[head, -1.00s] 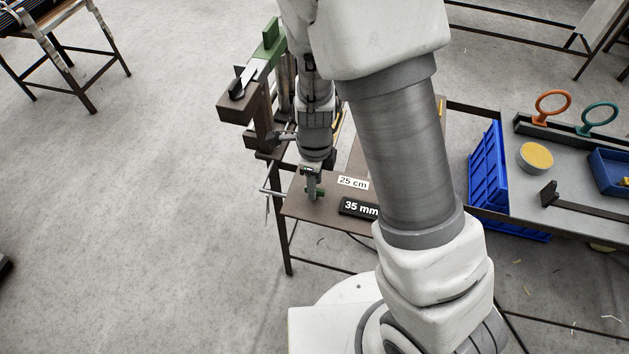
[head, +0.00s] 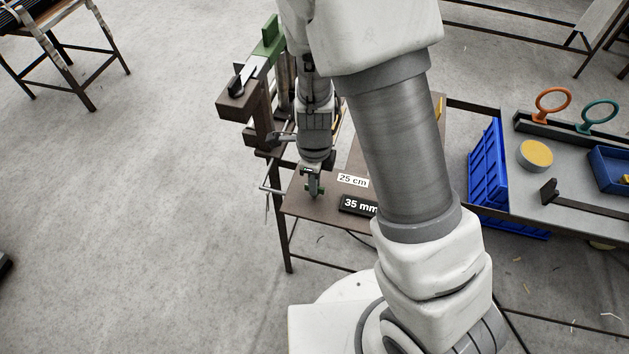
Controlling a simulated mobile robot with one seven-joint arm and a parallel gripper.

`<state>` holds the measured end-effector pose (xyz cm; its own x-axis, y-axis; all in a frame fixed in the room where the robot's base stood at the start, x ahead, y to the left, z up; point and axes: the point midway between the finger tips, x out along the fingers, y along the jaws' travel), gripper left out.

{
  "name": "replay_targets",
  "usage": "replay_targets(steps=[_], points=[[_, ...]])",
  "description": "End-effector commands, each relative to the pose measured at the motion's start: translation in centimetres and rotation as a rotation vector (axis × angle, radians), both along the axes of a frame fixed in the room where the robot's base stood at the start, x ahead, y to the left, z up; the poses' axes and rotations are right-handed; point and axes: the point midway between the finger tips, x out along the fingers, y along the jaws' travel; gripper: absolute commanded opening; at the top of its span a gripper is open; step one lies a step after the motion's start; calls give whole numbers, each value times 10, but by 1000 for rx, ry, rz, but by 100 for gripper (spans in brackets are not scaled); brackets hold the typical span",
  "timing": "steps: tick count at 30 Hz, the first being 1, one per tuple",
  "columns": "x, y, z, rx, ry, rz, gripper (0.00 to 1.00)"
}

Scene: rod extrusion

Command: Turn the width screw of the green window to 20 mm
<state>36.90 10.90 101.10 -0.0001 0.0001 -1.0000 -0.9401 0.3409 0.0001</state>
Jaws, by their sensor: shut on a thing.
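My gripper (head: 313,190) points down over the front of the brown bench (head: 300,207). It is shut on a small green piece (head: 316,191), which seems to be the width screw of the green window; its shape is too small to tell. A black display (head: 358,206) beside it reads 35 mm, its right end hidden by my arm. The rest of the window is hidden by my gripper and arm.

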Motion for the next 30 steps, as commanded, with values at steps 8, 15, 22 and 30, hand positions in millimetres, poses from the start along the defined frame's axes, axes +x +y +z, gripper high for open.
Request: replay_targets(steps=[8,15,22,30], points=[[0,0,0,0,0,58,0],[0,0,0,1,-1,217,0],[0,0,-1,1,-1,431,0],[1,0,-1,0,-3,688,0]])
